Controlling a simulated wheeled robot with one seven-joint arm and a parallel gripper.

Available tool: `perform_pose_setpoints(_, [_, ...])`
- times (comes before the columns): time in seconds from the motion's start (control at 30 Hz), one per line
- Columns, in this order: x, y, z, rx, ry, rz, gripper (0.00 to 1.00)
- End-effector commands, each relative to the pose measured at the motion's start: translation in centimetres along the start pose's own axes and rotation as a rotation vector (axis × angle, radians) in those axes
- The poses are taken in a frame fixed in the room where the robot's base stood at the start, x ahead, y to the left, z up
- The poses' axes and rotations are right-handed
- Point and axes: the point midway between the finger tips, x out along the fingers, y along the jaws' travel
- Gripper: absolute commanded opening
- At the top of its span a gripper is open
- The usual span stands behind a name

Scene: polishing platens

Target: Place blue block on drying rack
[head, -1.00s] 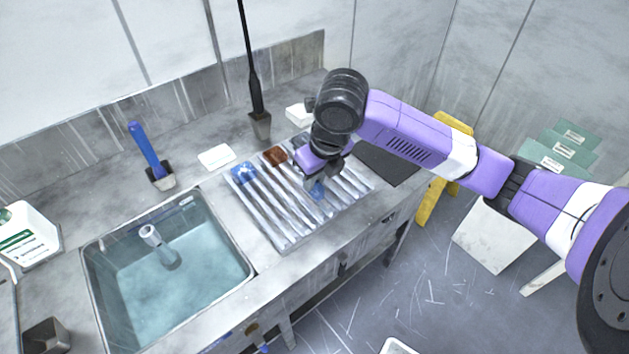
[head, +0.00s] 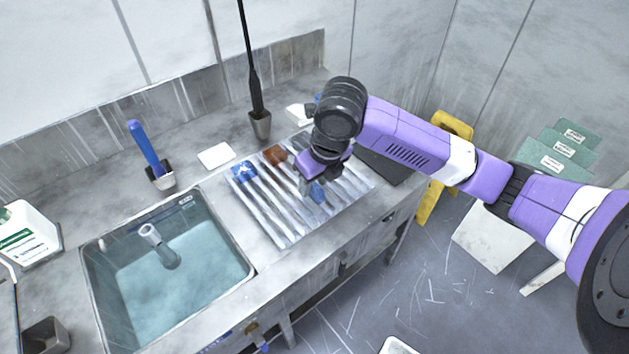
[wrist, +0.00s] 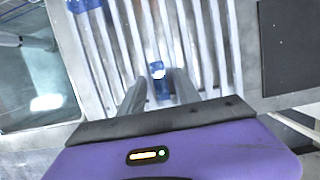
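The drying rack (head: 272,212) is a ribbed metal tray on the counter, right of the sink. A small blue block (head: 317,192) rests on its ribs toward the front right. In the wrist view the blue block (wrist: 160,82) sits between the two fingers, with a visible gap on each side. My gripper (wrist: 160,84) is open around it, pointing down at the rack. In the head view my gripper (head: 311,187) is low over the rack, and my wrist hides part of the rack behind it.
Another blue piece (head: 243,172) with a white mark and a brown block (head: 274,155) lie at the rack's back left. The water-filled sink (head: 170,262) is to the left. A dark mat (head: 388,166) lies right of the rack. A black upright tool (head: 257,105) stands behind.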

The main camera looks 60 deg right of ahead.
Motion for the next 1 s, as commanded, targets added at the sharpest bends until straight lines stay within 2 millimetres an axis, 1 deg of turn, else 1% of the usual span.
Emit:
perform_pose_setpoints(0.07, [-0.6, 0.0, 0.1, 0.0, -0.001, 0.0, 0.39])
perform_pose_setpoints(0.17, [-2.0, -0.1, 0.2, -0.002, -0.004, -0.001, 0.39])
perform_pose_setpoints(0.4, [-7.0, 0.0, 0.1, -0.004, -0.004, -0.001, 0.39])
perform_pose_setpoints(0.5, [-8.9, -0.1, 0.1, -0.003, -0.004, -0.002, 0.39])
perform_pose_setpoints(0.6, [-10.4, 0.0, 0.1, -0.002, -0.003, -0.001, 0.39])
perform_pose_setpoints(0.7, [-11.4, 0.0, 0.1, -0.001, -0.002, -0.001, 0.39])
perform_pose_setpoints(0.8, [-12.0, 0.0, 0.1, 0.0, -0.001, 0.0, 0.39])
perform_pose_setpoints(0.93, [-12.2, 0.0, 0.1, 0.001, -0.002, 0.001, 0.39])
perform_pose_setpoints(1.0, [-12.1, 0.8, 0.3, 0.011, -0.013, 0.022, 0.39])
